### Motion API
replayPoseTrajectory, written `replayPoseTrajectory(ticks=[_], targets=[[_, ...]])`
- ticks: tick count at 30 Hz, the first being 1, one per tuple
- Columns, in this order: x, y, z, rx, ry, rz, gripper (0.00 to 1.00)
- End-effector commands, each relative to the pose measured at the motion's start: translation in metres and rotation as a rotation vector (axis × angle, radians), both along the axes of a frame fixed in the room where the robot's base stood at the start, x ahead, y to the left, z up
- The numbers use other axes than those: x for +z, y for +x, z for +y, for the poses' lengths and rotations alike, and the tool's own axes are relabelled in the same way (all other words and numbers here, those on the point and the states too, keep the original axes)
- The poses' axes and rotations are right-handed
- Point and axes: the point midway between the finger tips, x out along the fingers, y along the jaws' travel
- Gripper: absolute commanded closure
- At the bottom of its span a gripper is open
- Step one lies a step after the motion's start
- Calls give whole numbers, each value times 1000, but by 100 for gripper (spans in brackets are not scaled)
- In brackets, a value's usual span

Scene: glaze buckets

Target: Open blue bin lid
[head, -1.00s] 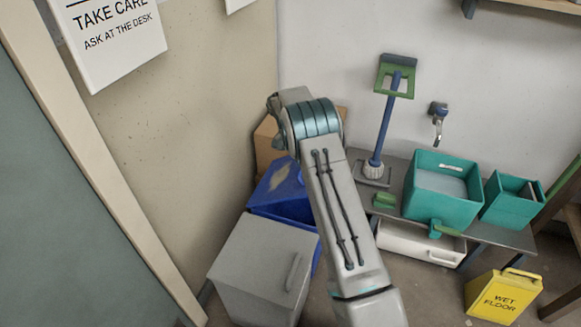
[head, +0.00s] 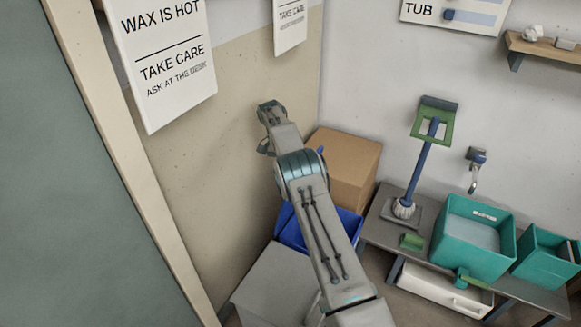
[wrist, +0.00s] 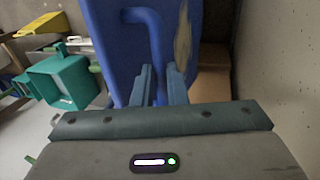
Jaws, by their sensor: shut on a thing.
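The blue bin (head: 290,236) stands behind a grey bin, partly covered by my arm in the head view. Its upper part shows dark blue inner faces, so it looks open. The blue lid (wrist: 115,55) fills the upper middle of the wrist view, with a raised handle (wrist: 157,45) and a pale worn patch. My gripper (wrist: 160,78) is shut on the handle, though the exact contact is hard to see. In the head view my arm reaches up near the wall corner and hides most of the lid.
A grey bin (head: 268,285) stands in front of the blue bin. A cardboard box (head: 345,165) is close behind at the right. The beige wall (head: 200,160) is close at the left. A bench with teal tubs (head: 470,240) stands to the right.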

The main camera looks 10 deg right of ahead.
Motion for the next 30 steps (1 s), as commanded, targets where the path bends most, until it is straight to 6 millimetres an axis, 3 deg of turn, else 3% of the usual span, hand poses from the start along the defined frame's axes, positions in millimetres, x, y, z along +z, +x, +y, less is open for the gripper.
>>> replayPoseTrajectory(ticks=[1,17,18,19,30], targets=[[-13,-3,2,-2,6,19,100],[-14,-2,3,-5,4,19,100],[-14,-2,3,-4,4,19,76],[-14,-2,3,-4,3,20,68],[-5,0,2,-4,-1,12,66]])
